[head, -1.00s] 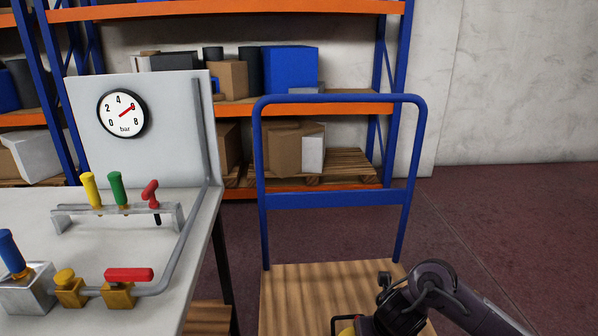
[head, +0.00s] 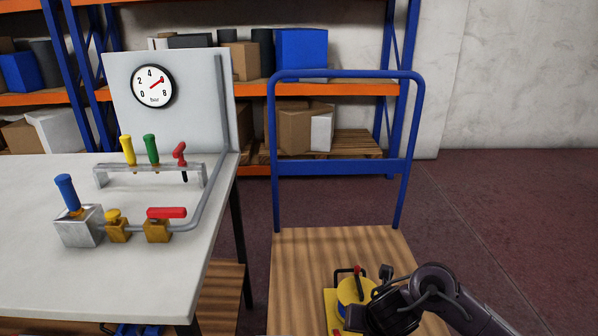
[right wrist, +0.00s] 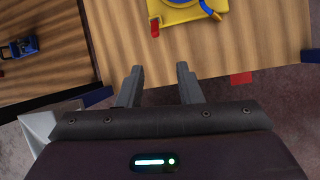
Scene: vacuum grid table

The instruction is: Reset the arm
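My right arm comes in from the lower right in the head view, with its wrist over the wooden deck of a blue-framed cart (head: 290,270). In the right wrist view my right gripper (right wrist: 160,85) has its two fingers apart with nothing between them. A yellow device (head: 332,300) with a red handle lies on the cart deck beside my right wrist. The device also shows in the right wrist view (right wrist: 180,14), ahead of the fingers and apart from them. My left gripper is in neither view.
A white table (head: 60,270) at the left carries a gauge panel (head: 200,120), a rack of coloured handles (head: 150,172), a red-handled valve (head: 160,225) and a blue lever (head: 68,192). Shelving (head: 340,88) stands behind. Floor (head: 500,215) is clear at the right.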

